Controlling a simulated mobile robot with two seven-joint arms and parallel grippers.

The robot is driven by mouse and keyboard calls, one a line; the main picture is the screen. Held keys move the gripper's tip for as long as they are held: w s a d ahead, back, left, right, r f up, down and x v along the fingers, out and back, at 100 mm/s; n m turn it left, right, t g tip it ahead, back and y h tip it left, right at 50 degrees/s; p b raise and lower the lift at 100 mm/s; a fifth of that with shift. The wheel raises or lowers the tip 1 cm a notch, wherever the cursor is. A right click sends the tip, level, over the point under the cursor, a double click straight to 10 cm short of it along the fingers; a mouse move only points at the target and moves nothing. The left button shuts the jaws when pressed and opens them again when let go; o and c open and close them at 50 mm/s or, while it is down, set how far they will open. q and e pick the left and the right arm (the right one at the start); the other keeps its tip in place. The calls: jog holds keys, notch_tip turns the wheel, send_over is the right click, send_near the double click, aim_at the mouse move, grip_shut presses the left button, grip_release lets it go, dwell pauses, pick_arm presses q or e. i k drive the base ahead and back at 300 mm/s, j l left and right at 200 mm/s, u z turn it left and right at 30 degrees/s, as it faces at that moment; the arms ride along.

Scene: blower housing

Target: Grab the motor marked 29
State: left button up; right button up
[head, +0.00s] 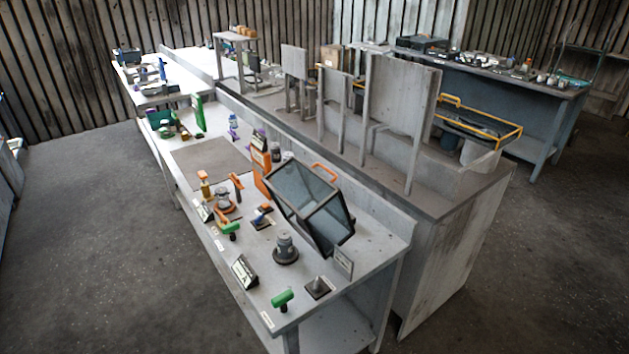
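Two motor-like parts stand on the light workbench (232,262) in the head view. One is a dark grey cylinder on a wide round base (286,249), upright near the front of the bench. The other is a smaller grey part with orange around its base (223,200), farther back. A small dark sign with light lettering (244,272) stands near the first, and another sign (206,211) stands near the second. The lettering is too small to read, so I cannot tell which motor is marked 29. Neither gripper is in view.
A dark-framed glass box (311,203) stands tilted behind the grey motor. Green-handled tools (282,300) and a small plate with a post (319,288) lie near the front edge. A higher bench (436,196) runs behind. The floor at left (90,235) is clear.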

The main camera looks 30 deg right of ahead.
aim_at(285, 250)
jog(key=l+u, duration=0.25)
jog(key=l, duration=2.6)
